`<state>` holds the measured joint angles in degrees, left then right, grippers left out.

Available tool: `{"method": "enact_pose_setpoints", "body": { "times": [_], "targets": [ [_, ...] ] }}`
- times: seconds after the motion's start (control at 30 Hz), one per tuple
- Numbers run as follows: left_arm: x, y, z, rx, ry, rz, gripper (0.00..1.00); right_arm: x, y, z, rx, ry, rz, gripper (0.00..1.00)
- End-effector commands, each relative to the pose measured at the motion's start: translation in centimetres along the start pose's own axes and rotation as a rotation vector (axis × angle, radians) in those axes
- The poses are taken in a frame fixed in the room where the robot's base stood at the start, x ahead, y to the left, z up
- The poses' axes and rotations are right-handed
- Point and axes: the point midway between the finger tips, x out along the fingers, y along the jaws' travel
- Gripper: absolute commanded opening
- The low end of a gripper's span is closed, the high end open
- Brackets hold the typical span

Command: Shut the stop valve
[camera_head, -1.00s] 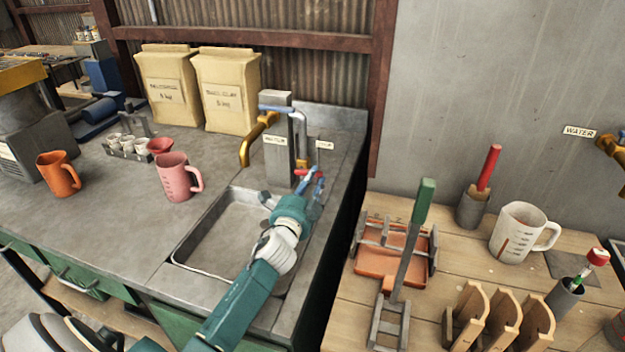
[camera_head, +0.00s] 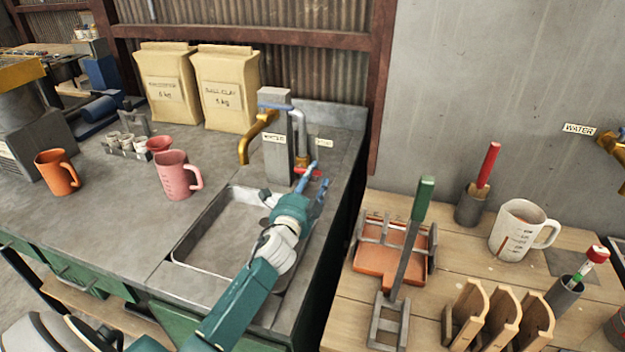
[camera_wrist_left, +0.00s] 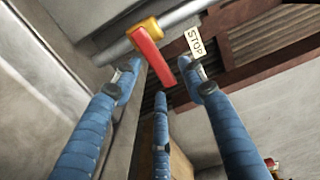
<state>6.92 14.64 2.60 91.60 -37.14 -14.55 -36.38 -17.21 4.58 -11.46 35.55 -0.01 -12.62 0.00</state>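The stop valve has a red lever (camera_wrist_left: 152,57) on a yellow body (camera_wrist_left: 143,27), fitted on a grey pipe. A "STOP" tag (camera_wrist_left: 195,43) hangs beside it in the left wrist view. In the head view, the red lever (camera_head: 308,171) shows small at the foot of the pipe behind the sink. My left gripper (camera_head: 314,180) reaches over the sink's right side to the valve. Its blue fingers (camera_wrist_left: 160,85) are spread, with the lever's end in front of the gap between them. I cannot tell whether any finger touches it. My right gripper is not in view.
The sink (camera_head: 187,232) lies under my left arm. A brass tap (camera_head: 248,146) and a grey post (camera_head: 277,160) stand left of the valve. A pink jug (camera_head: 174,176) stands left of the sink. A wooden bench (camera_head: 340,300) with tools is at the right.

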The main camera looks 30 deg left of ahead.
Motion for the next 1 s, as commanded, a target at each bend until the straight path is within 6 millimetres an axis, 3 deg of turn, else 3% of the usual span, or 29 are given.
{"method": "enact_pose_setpoints", "body": {
  "times": [0.23, 0.7, 1.0],
  "targets": [
    [-1.7, 0.1, 0.0, 0.000, 0.001, 0.001, 0.42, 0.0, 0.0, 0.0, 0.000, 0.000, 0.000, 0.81],
    [-10.7, 0.1, 0.0, -0.001, -0.001, 0.002, 0.42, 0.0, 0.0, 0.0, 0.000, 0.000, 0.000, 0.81],
    [-12.0, 0.0, 0.0, 0.000, 0.000, 0.000, 0.42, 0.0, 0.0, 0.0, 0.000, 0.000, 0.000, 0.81]
  ]
}}
